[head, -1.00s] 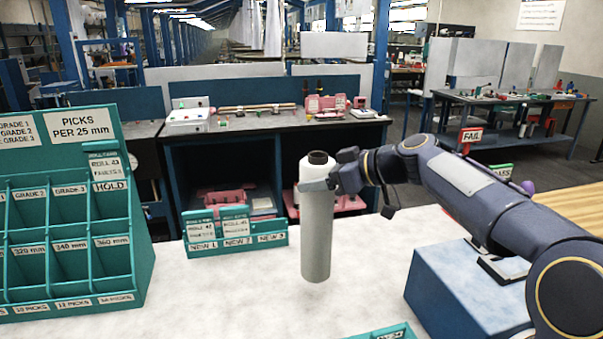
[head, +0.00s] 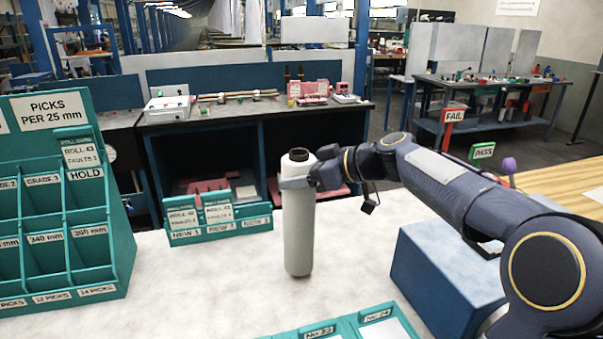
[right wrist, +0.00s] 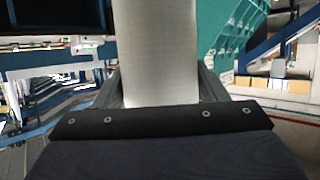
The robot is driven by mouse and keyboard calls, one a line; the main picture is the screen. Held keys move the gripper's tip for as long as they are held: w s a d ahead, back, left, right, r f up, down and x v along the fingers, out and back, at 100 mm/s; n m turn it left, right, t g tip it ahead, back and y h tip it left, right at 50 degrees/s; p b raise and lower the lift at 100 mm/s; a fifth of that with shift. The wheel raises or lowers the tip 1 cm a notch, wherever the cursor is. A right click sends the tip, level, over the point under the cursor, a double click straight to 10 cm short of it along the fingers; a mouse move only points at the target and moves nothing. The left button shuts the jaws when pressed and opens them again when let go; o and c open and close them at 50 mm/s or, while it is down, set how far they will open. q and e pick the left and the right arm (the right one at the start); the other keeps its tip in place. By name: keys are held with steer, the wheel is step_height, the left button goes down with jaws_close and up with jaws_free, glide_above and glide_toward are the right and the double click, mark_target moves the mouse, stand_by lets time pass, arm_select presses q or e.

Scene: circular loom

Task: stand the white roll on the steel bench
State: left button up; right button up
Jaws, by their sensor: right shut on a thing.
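The white roll (head: 298,232) is a tall, pale cylinder with a dark plug in its top end. It is upright in the head view. My right gripper (head: 296,183) is shut around its upper part. The roll also fills the upper middle of the right wrist view (right wrist: 156,45), between the fingers. Its lower end is over the pale mottled table top (head: 210,290); I cannot tell whether it touches. A dark bench with a grey, steel-looking top (head: 225,117) stands farther back, behind the roll. My left gripper is not in view.
A teal pigeonhole rack (head: 65,215) stands at left. A low teal tray with cards (head: 215,232) is left of the roll. A blue block (head: 440,275) sits under my right arm. Teal bins (head: 345,325) are at the front edge.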

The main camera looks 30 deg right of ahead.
steer(key=shift+f+b, duration=0.2)
steer(key=shift+b, duration=0.15)
steer(key=o, duration=1.7)
steer(key=shift+o, duration=1.1)
steer(key=b+v, duration=0.1)
steer(key=v, duration=0.6)
steer(key=shift+s+d+r+b, duration=0.15)
steer(key=shift+s+b, duration=0.15)
